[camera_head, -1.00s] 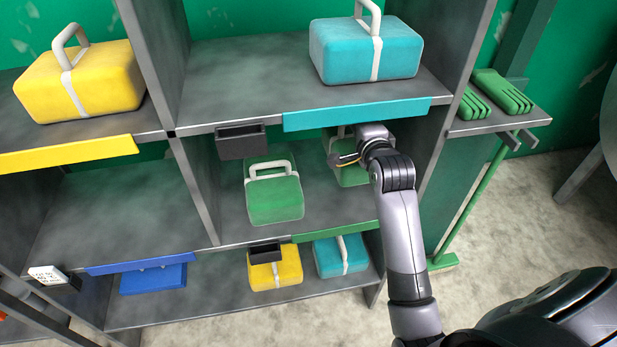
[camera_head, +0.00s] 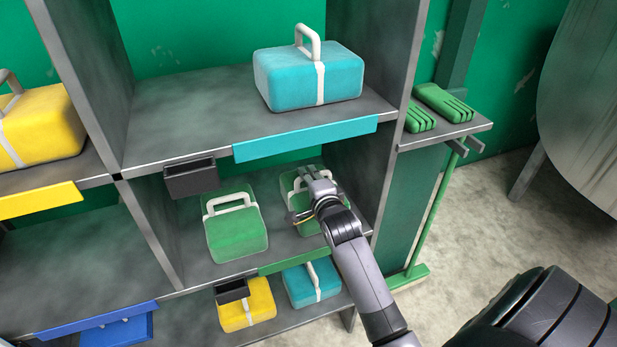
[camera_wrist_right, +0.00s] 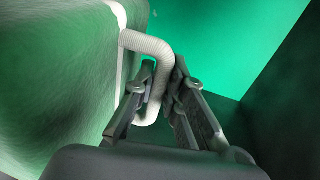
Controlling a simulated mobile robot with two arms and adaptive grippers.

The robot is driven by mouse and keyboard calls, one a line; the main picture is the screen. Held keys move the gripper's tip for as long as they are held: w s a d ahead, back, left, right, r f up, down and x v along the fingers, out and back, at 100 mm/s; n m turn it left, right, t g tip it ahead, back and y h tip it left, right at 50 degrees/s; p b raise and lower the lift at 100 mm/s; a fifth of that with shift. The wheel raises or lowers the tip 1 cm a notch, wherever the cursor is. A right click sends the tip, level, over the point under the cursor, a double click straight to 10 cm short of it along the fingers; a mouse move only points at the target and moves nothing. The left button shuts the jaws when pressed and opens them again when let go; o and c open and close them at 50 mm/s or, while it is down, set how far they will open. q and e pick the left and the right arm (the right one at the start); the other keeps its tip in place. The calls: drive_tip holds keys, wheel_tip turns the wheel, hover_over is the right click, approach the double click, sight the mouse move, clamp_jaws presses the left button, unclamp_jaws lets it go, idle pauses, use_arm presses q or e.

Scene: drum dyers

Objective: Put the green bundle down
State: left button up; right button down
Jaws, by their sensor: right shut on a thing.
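The green bundle (camera_head: 293,186) is in the right part of the middle shelf compartment with the green edge strip, partly hidden behind my right gripper (camera_head: 311,182). In the right wrist view, the gripper (camera_wrist_right: 160,92) is shut on the bundle's white loop handle (camera_wrist_right: 148,44), with the green side (camera_wrist_right: 60,80) at left. I cannot tell whether the bundle's underside touches the shelf board (camera_head: 225,268). A second green bundle (camera_head: 236,236) with a white handle sits on the same board, to the left and apart. My left gripper is not in view.
A teal bundle (camera_head: 309,75) sits on the shelf above. A yellow bundle (camera_head: 247,305) and a teal bundle (camera_head: 311,284) lie below. A dark box (camera_head: 191,178) hangs at the compartment's upper left. Shelf walls stand close on both sides. Green gloves (camera_head: 442,103) lie on a ledge at right.

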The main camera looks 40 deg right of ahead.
drive_tip(key=shift+r, duration=0.15)
drive_tip(key=c, duration=2)
unclamp_jaws()
drive_tip(key=shift+f, duration=0.2)
drive_tip(key=shift+c, duration=0.2)
drive_tip(key=o, duration=0.4)
drive_tip(key=shift+r, duration=0.2)
drive_tip(key=v, duration=1.2)
